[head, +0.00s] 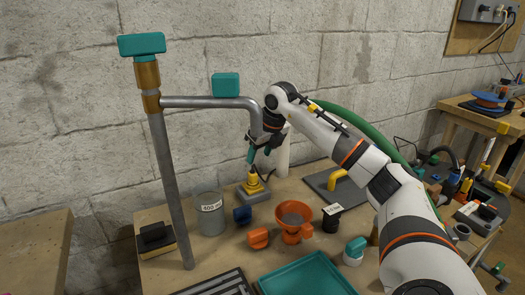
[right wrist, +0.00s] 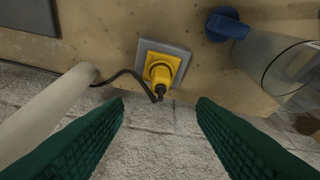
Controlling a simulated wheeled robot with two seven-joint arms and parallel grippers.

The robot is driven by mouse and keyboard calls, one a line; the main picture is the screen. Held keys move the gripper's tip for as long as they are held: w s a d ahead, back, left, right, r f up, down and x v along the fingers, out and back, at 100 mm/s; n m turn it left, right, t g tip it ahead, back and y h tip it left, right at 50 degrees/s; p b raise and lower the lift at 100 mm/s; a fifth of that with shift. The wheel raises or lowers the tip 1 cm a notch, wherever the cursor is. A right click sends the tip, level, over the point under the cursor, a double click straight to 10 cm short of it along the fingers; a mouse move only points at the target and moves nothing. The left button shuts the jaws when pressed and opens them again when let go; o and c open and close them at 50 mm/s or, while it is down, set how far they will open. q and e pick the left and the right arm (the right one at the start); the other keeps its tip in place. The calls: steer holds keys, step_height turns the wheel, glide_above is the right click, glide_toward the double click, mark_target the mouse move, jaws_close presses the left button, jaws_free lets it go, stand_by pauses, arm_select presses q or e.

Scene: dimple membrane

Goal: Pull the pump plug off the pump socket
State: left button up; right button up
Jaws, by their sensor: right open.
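The yellow pump plug (head: 252,182) stands upright on the grey pump socket (head: 258,195) near the back of the table. In the right wrist view the plug (right wrist: 160,73) sits on the square grey socket base (right wrist: 180,51), with a dark cord at its near end. The seam between plug and socket is hard to make out. My right gripper (head: 259,154) is above the plug, its green fingers pointing down. In the right wrist view the fingers (right wrist: 160,106) are wide apart and empty, not touching the plug. My left gripper is out of view.
A metal pipe (head: 168,180) with a bent arm stands at the left. A teal tray (head: 308,278) lies in front.

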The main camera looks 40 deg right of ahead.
mark_target(253, 171)
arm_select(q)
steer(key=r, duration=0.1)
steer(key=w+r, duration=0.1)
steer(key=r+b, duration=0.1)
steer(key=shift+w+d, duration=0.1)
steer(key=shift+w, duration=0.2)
arm_select(e)
steer(key=x, duration=0.9)
steer(key=shift+f, duration=0.2)
jaws_close()
steer(key=shift+r, duration=0.15)
steer(key=shift+r+p, duration=0.25)
steer(key=shift+p, duration=0.1)
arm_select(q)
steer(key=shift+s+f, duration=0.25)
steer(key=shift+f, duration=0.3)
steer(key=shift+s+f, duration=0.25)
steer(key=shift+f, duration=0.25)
arm_select(e)
steer(key=shift+r, duration=0.1)
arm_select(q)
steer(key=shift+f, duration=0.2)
arm_select(e)
steer(key=shift+r, duration=0.1)
